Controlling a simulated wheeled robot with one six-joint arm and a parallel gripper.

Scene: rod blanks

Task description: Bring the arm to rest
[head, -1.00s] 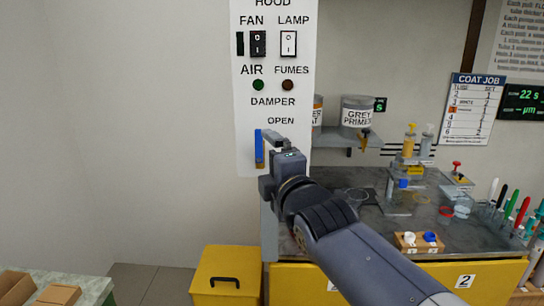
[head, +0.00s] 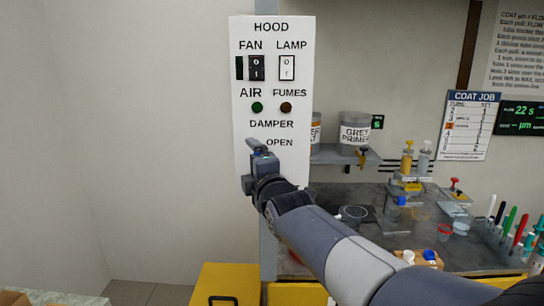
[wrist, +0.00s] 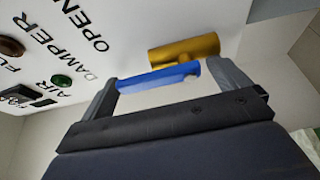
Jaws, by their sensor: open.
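My gripper (head: 259,150) is raised in front of the lower part of the white hood panel (head: 270,75), beside the words DAMPER and OPEN. In the wrist view my gripper (wrist: 162,75) has its two grey fingers wide apart. A blue bar (wrist: 155,77) lies across the gap between the fingertips, next to a brass cylinder (wrist: 190,46). I cannot tell whether a finger touches the bar. In the head view only a little blue shows at the gripper, and the brass part is hidden. My arm (head: 330,245) reaches up from the lower right.
The panel has a FAN switch (head: 257,68), a LAMP switch (head: 287,68), a green AIR light (head: 257,107) and a brown FUMES light (head: 286,107). Right of my arm, a shelf holds a grey primer can (head: 354,133) above a cluttered bench. The wall left of the panel is bare.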

